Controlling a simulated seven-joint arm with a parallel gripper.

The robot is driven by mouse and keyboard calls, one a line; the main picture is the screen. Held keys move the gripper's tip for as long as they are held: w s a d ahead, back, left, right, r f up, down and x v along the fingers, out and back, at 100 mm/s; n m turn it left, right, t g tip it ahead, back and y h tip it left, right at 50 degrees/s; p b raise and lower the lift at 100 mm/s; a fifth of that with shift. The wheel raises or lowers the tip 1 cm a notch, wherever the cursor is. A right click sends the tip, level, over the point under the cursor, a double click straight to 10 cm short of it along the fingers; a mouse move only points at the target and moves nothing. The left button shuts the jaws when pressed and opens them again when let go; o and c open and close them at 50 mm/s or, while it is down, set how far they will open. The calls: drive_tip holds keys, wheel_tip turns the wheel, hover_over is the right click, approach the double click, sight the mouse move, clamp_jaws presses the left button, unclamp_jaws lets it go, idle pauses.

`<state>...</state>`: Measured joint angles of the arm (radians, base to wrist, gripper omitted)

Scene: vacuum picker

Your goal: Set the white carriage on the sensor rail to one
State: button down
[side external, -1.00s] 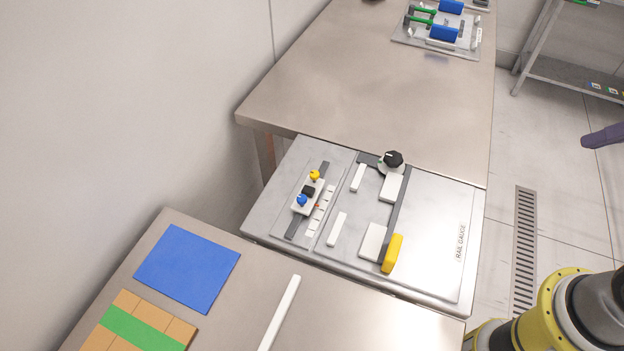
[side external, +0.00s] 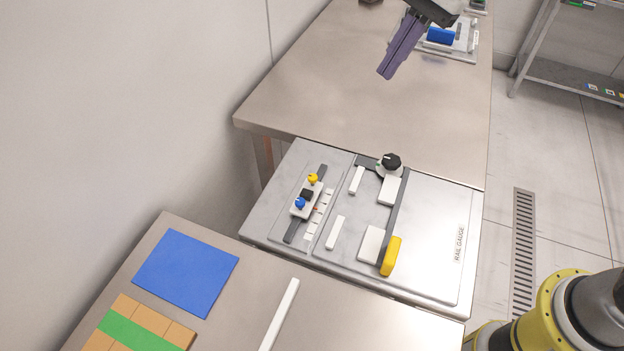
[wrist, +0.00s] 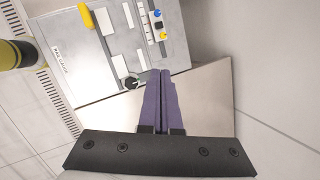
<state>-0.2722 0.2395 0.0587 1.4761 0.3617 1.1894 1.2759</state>
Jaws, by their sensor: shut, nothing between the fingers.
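The white carriage (side external: 307,198) sits on the dark sensor rail (side external: 291,234) on the left part of the grey gauge panel. It carries a yellow knob, a black block and a blue knob, and it also shows in the wrist view (wrist: 151,27). A strip of white scale marks (side external: 309,231) runs beside it with a small red mark near the carriage. The scale's figures are too small to read. My gripper (side external: 384,75) has purple fingers, shut and empty, above the steel table behind the panel. In the wrist view the shut fingers (wrist: 160,73) point toward the panel, apart from the carriage.
The panel also bears a black knob (side external: 390,163), a yellow handle (side external: 391,256) and several white blocks. A blue mat (side external: 187,270) lies on the front table. A fixture with a blue cylinder (side external: 440,36) stands at the back. The middle of the steel table (side external: 340,80) is clear.

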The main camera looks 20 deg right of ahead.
drive_tip(key=w+a+f+g, duration=0.2)
drive_tip(key=w+a+f, duration=0.1)
drive_tip(key=a+f, duration=0.4)
drive_tip(key=g, duration=0.1)
hover_over(311, 194)
drive_tip(key=w+d, duration=0.2)
drive_tip(key=d, duration=0.1)
wheel_tip(311, 194, down, 8)
drive_tip(key=shift+r+n, duration=0.2)
drive_tip(key=shift+n, duration=0.2)
drive_tip(key=shift+s, duration=0.1)
drive_tip(key=x, duration=1)
drive_tip(key=shift+d, duration=0.25)
